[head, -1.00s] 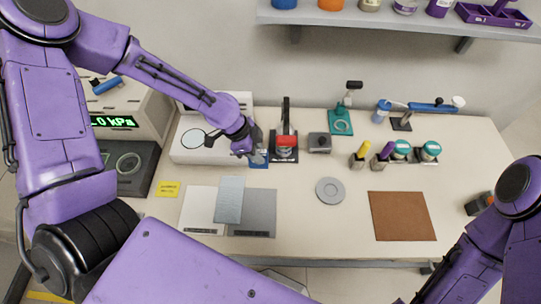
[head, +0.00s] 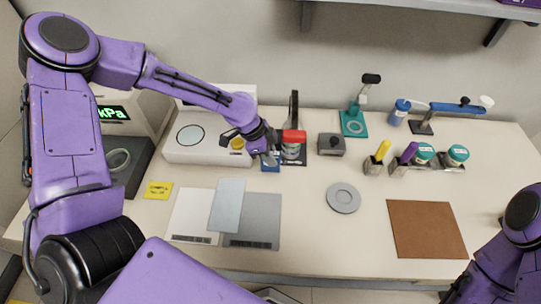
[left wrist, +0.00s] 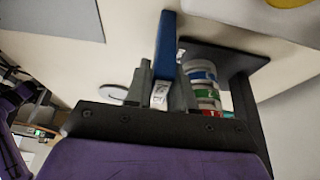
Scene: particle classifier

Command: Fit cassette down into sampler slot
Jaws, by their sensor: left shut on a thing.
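My left gripper (head: 268,154) is low over the back middle of the bench, just left of a black stand (head: 294,112) with a red-topped stack (head: 291,148). It is shut on a narrow blue piece, which I take for the cassette (head: 270,167). In the left wrist view the blue piece (left wrist: 164,45) sits between the grey fingers (left wrist: 160,88), with a white patch near its lower end. The stack (left wrist: 203,85) there has blue, green and red bands, close beside one finger. No slot can be made out. My right gripper is out of view.
A white device (head: 190,147) with a round plate is left of my gripper; a grey box (head: 331,145) is right of the stand. Overlapping sheets (head: 255,215), a grey disc (head: 343,198) and a brown mat (head: 427,229) lie in front. Bare bench lies between disc and mat.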

